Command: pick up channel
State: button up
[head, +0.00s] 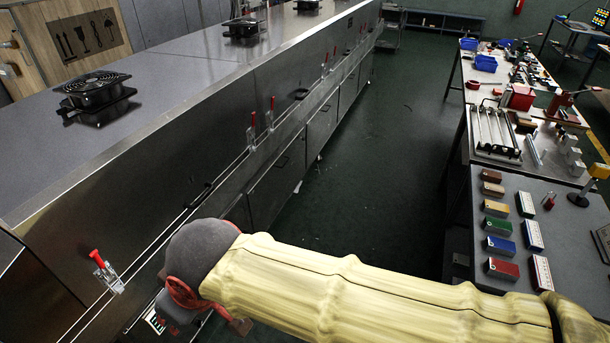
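A slim silver metal bar (534,150), possibly the channel, lies on the workbench at the right in the head view. It is too small to make out its profile. Beside it is a rack with several long pale rails (490,128), so I cannot tell for certain which piece is the channel. My arm, in a yellow padded sleeve, crosses the lower part of the view, with a grey rounded joint at its left end. My gripper's fingers do not show, and nothing held is visible. The arm is well apart from the metal bar.
A long steel dryer housing (190,150) with red-handled clamps runs along the left. Fans (97,90) stand on its top. A dark table (560,255) with several coloured boxes stands at the right, before the cluttered bench. The green floor aisle (385,150) between is clear.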

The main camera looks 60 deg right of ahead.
aim_at(497, 245)
jog(key=z, duration=3.9)
jog(key=i+l+z, duration=0.2)
jog(key=l+z, duration=0.15)
jog(key=i+l+z, duration=0.2)
jog(key=z, duration=0.15)
